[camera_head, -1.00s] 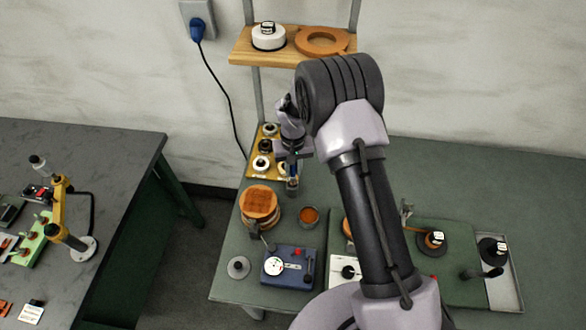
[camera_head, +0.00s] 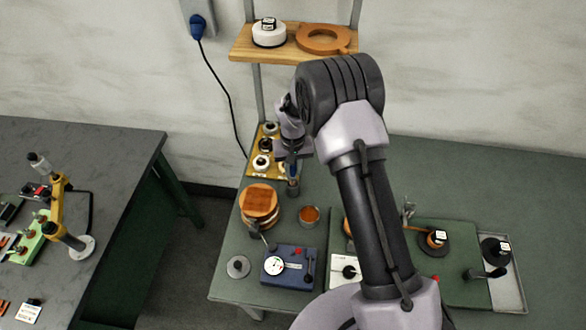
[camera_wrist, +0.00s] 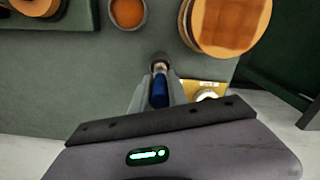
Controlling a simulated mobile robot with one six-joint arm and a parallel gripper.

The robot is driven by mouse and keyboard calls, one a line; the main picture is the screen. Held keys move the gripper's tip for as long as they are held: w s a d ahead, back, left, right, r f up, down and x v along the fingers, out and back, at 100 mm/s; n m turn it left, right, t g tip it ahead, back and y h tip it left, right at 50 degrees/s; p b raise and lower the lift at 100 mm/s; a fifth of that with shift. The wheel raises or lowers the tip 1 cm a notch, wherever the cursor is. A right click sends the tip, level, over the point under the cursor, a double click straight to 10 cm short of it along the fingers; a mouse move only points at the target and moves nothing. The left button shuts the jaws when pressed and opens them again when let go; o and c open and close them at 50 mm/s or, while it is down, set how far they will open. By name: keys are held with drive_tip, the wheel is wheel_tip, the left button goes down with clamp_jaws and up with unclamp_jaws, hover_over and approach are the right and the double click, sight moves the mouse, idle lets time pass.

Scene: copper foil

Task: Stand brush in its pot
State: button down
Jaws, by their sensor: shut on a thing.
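My gripper (camera_wrist: 156,90) is shut on the blue handle of the brush (camera_wrist: 159,92). In the wrist view the handle lies between the two fingers, with a small grey-and-beige end (camera_wrist: 158,65) beyond it. In the head view the brush (camera_head: 292,168) hangs roughly upright below my gripper (camera_head: 292,160), with a narrow grey piece (camera_head: 293,188) under it. I cannot tell whether that piece is the brush's lower end or a small pot around it. A round grey cup with orange contents (camera_head: 309,215) stands nearer the front, apart from the brush; it also shows in the wrist view (camera_wrist: 128,12).
A wooden-topped round stack (camera_head: 259,202) stands left of the cup. A blue box with a dial (camera_head: 290,265) is in front. A yellow rack with several spools (camera_head: 256,168) is behind left. A wooden shelf (camera_head: 290,45) hangs above.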

drive_tip(key=shift+f+b, duration=0.6)
drive_tip(key=shift+f, duration=0.1)
drive_tip(key=shift+f, duration=0.1)
drive_tip(key=c, duration=0.9)
unclamp_jaws()
drive_tip(key=shift+r+p, duration=0.55)
drive_tip(key=shift+r, duration=0.6)
wheel_tip(320, 180, up, 7)
drive_tip(key=p, duration=0.3)
drive_tip(key=shift+p, duration=0.35)
drive_tip(key=shift+f, duration=0.1)
